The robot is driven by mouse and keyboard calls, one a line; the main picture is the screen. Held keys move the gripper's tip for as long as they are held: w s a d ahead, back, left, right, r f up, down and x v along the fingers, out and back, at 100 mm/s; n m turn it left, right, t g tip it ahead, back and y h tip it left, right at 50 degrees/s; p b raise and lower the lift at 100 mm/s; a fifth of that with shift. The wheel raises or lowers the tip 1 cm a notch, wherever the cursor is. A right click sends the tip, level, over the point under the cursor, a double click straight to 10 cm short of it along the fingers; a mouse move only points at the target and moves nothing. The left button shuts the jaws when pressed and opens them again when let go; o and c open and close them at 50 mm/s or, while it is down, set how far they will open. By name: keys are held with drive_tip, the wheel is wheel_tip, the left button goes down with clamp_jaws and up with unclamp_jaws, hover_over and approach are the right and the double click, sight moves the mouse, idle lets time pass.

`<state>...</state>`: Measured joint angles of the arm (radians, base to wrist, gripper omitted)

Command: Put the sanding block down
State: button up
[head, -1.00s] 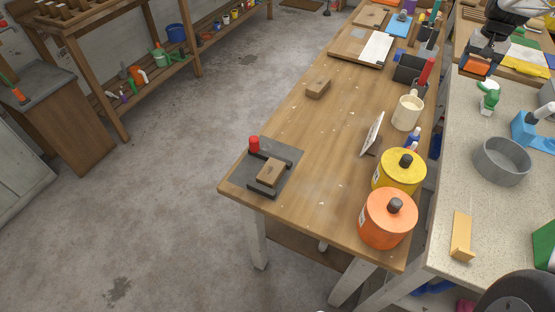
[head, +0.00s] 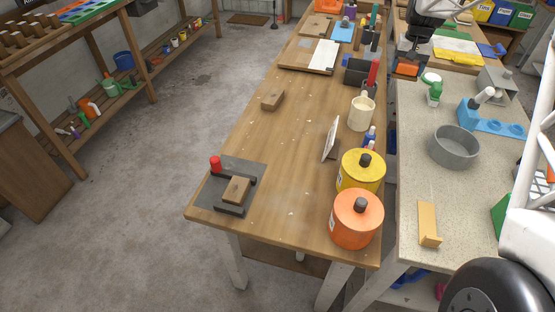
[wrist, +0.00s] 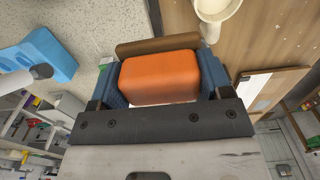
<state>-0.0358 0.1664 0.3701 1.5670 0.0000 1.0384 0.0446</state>
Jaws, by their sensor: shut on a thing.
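The sanding block (wrist: 160,78), an orange block with a brown strip along its far side, is between the blue fingers of my gripper (wrist: 163,82) in the wrist view. The gripper is shut on it. In the head view, my gripper (head: 408,62) holds the orange block (head: 406,69) near the far-left end of the speckled counter (head: 415,185), by the gap beside the wooden bench (head: 290,155). The block's underside is hidden, and I cannot tell its exact height.
On the bench, a dark plate (head: 222,172) with a red knob carries a wooden block (head: 236,190). Another wooden block (head: 272,100), a cream mug (head: 361,114), a yellow canister (head: 360,178) and an orange canister (head: 357,222) stand there. A grey bowl (head: 455,150) stands on the counter. The bench's middle-left is clear.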

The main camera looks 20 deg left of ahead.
drive_tip(key=s+a+f, duration=0.6)
drive_tip(key=s+a, duration=0.2)
drive_tip(key=s, duration=0.4)
drive_tip(key=s+a+f, duration=0.6)
drive_tip(key=s+a, duration=0.2)
drive_tip(key=s, duration=0.4)
drive_tip(key=s+a+f, duration=0.6)
drive_tip(key=s+a, duration=0.2)
drive_tip(key=s, duration=0.5)
drive_tip(key=shift+a+f, duration=0.1)
drive_tip(key=shift+a, duration=0.2)
hover_over(285, 156)
drive_tip(key=shift+f, duration=0.75)
drive_tip(key=shift+f, duration=1.75)
drive_tip(key=shift+f, duration=0.1)
